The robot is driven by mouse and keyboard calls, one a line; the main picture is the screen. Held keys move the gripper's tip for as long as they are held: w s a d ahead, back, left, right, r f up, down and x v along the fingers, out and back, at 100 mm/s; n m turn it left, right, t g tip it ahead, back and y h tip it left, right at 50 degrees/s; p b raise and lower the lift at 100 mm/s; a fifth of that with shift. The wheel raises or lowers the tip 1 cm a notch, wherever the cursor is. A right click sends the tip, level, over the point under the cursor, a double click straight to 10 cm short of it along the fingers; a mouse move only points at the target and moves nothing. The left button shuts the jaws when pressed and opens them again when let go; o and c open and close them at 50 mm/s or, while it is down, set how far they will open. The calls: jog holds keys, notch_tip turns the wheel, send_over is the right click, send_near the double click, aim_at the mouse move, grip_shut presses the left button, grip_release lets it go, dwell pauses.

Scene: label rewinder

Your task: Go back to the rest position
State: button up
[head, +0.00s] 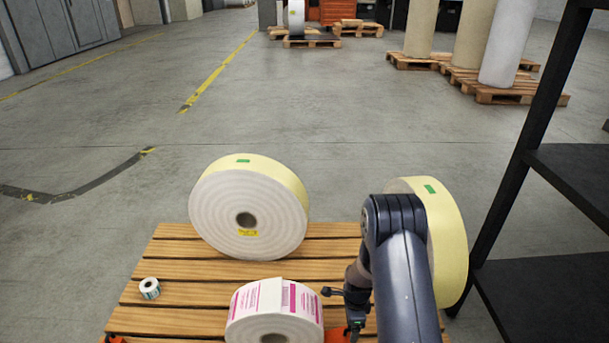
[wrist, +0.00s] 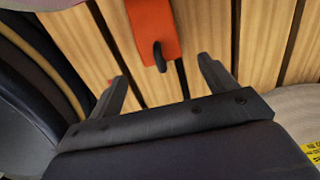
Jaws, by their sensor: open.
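My gripper (wrist: 160,70) is open in the wrist view, its two dark fingers spread over the wooden slats with nothing between them. Just beyond the fingertips is an orange piece (wrist: 152,30) with a dark hook-shaped part. In the head view my arm reaches forward at the right, over the wooden pallet (head: 170,268). The arm's bend hides part of a large roll, and the fingers cannot be made out clearly there.
A large pale roll (head: 245,215) stands at the pallet's back, another (head: 452,245) right beside my arm. A pink-printed label roll (head: 275,312) is at the front, a small roll (head: 150,288) at left. A black shelf (head: 545,170) stands at right. Open floor lies beyond the pallet.

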notch_tip(320, 180, down, 6)
jog(key=shift+r+b, duration=0.1)
jog(key=shift+b, duration=0.9)
notch_tip(320, 180, up, 2)
jog(key=shift+r+p, duration=0.2)
jog(key=shift+p, duration=0.6)
jog(key=shift+r+p, duration=0.3)
jog(key=shift+r, duration=0.4)
jog(key=shift+f, duration=0.1)
